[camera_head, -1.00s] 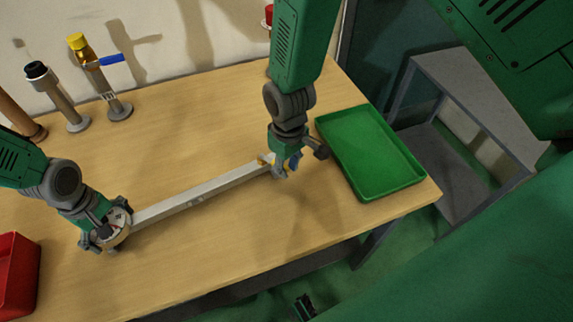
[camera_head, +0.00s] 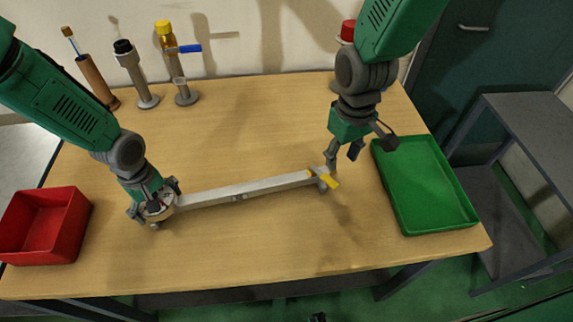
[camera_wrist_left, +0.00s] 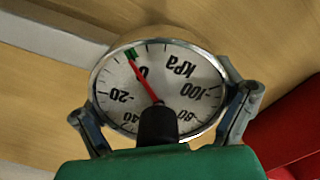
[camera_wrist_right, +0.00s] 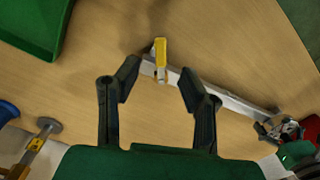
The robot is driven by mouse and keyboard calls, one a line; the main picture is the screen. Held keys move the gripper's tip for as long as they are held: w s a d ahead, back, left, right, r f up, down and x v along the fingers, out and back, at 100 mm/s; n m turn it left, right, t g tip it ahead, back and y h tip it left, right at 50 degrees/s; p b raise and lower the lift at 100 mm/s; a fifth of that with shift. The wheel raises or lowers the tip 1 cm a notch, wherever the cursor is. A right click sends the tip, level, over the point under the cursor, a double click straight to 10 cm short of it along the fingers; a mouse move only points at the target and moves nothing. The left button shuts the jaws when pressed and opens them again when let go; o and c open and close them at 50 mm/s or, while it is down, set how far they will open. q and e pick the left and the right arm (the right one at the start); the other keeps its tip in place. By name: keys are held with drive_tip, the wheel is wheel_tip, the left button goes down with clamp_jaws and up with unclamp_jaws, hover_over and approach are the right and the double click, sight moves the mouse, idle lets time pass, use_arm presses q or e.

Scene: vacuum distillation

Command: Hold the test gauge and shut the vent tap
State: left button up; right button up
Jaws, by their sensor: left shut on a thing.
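The round test gauge (camera_wrist_left: 160,90) has a white kPa dial, and its red needle points near the 0 and a green mark. My left gripper (camera_head: 155,209) is shut around its rim at the left end of a long grey bar (camera_head: 240,192). The vent tap's yellow handle (camera_head: 330,181) is at the bar's right end. In the right wrist view the handle (camera_wrist_right: 160,52) lies beyond my fingertips and looks set across the bar. My right gripper (camera_head: 345,157) is open and empty, just above and behind the tap, apart from it.
A green tray (camera_head: 425,190) lies close to the right of the tap, and a red bin (camera_head: 45,228) stands left of the gauge. Posts with a black cap (camera_head: 123,47) and a yellow cap with blue lever (camera_head: 185,48) stand at the back.

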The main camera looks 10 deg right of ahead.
sight(324, 176)
drive_tip(key=shift+r, duration=1.5)
drive_tip(key=shift+w, duration=0.1)
drive_tip(key=shift+w+d+m, duration=0.1)
drive_tip(key=shift+d+m, duration=0.05)
drive_tip(key=shift+m, duration=0.15)
clamp_jaws()
drive_tip(key=w+d+f+m+g+y, duration=0.3)
drive_tip(key=w+d+m, duration=0.4)
drive_tip(key=m, duration=0.8)
drive_tip(key=shift+t+y, duration=0.3)
drive_tip(key=shift+t, duration=0.2)
drive_tip(key=x, duration=0.9)
drive_tip(key=shift+s+d+f, duration=0.2)
drive_tip(key=shift+s+d, duration=0.05)
drive_tip(key=shift+s, duration=0.1)
drive_tip(key=shift+s+a+f, duration=0.1)
drive_tip(key=shift+s+a, duration=0.2)
drive_tip(key=shift+a, duration=0.15)
drive_tip(key=shift+s+a+f, duration=0.15)
drive_tip(key=shift+s+a, duration=0.1)
drive_tip(key=shift+a, duration=0.25)
drive_tip(key=shift+s+a, duration=0.45)
drive_tip(key=shift+a, duration=0.3)
